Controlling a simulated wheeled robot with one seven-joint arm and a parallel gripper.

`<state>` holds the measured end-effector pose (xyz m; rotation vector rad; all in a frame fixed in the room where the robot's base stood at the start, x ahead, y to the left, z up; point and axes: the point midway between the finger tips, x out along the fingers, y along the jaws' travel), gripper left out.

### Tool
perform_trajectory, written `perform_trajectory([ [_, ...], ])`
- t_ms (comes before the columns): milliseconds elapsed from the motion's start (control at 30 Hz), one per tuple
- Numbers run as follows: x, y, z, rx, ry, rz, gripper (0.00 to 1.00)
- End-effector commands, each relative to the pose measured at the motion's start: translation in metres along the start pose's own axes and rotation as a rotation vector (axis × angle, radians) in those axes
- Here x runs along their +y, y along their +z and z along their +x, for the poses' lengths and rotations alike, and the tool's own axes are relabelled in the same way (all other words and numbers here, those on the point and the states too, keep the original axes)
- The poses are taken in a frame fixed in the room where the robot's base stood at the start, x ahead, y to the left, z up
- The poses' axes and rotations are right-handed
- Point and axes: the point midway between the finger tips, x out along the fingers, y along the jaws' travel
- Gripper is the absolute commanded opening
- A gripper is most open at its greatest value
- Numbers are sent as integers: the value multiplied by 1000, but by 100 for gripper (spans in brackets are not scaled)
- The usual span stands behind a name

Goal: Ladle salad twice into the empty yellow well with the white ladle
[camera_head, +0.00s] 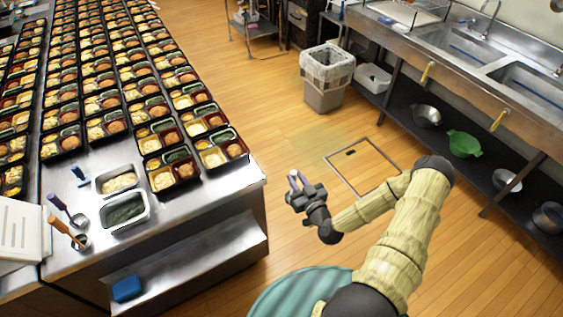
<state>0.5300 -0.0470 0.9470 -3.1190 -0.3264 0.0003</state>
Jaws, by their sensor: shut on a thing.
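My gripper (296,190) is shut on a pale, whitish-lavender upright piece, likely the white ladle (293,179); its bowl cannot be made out. The gripper is in the air over the floor, right of the steel counter's near corner and apart from it. A steel tub of pale, creamy food, perhaps the salad (118,183), stands near the counter's front. Black bento trays with several coloured wells fill the counter behind. Yellow wells show in the nearest trays (163,179) and (214,158); I cannot tell which is empty.
A second tub (124,211) holds dark green food. A bin (326,80) and sink bench (470,60) stand across open floor.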

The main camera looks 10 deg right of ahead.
Motion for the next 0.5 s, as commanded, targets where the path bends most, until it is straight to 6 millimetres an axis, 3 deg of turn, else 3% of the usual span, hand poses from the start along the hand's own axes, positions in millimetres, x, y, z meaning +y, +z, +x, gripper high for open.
perform_trajectory([
  [167, 10, 35, -22, -1, 109, 5, 0],
  [300, 13, 75, -35, -3, 176, 3, 0],
  [500, 16, 116, -41, -1, 205, -2, 0],
])
